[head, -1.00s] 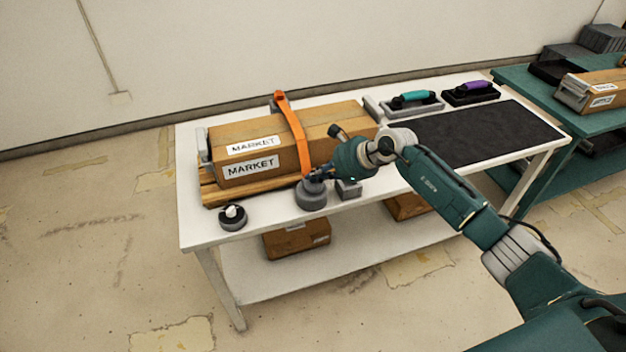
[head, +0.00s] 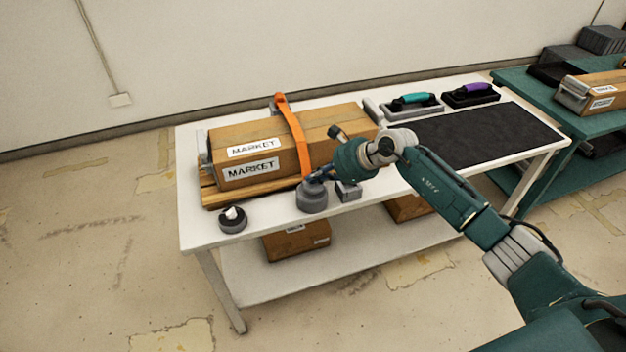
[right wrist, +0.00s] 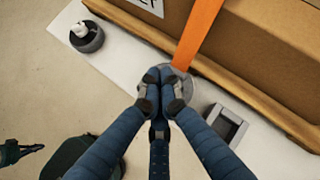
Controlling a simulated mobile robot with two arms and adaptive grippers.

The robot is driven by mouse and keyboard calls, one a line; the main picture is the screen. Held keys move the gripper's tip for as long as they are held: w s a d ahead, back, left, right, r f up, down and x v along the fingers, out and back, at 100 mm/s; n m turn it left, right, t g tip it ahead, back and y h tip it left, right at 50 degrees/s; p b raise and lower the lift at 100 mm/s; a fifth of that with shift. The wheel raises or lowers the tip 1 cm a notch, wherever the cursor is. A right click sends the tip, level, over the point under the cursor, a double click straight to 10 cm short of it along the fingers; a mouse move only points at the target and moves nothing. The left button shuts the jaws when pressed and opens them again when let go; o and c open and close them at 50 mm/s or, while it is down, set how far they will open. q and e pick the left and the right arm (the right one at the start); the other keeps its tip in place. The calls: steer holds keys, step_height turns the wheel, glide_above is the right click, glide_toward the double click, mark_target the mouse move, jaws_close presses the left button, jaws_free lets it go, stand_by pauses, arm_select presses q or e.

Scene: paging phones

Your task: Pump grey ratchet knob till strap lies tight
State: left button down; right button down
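The grey ratchet knob (head: 312,200) stands at the front edge of the white table, below the orange strap (head: 297,135). The strap runs over a brown MARKET carton (head: 343,127); its upper part stands up above the carton's back edge. My right gripper (head: 314,180) is at the top of the knob. In the right wrist view its blue fingers (right wrist: 160,78) are together and partly hide the knob (right wrist: 186,88); I see no part held between them. A dark shape at the left edge of that view may be my left gripper (right wrist: 15,151), too small to read.
A grey square block (head: 348,191) stands just right of the knob. A round dark holder with a white top (head: 233,218) is at the front left. A black mat (head: 485,138) covers the table's right; teal- and purple-handled tools (head: 411,101) lie behind it.

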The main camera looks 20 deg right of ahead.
mark_target(315, 185)
steer(key=shift+r+p, duration=0.4)
steer(key=shift+r, duration=0.5)
steer(key=shift+r, duration=0.1)
step_height(315, 185, up, 5)
steer(key=p, duration=0.2)
steer(key=shift+p, duration=0.35)
stand_by(1.5)
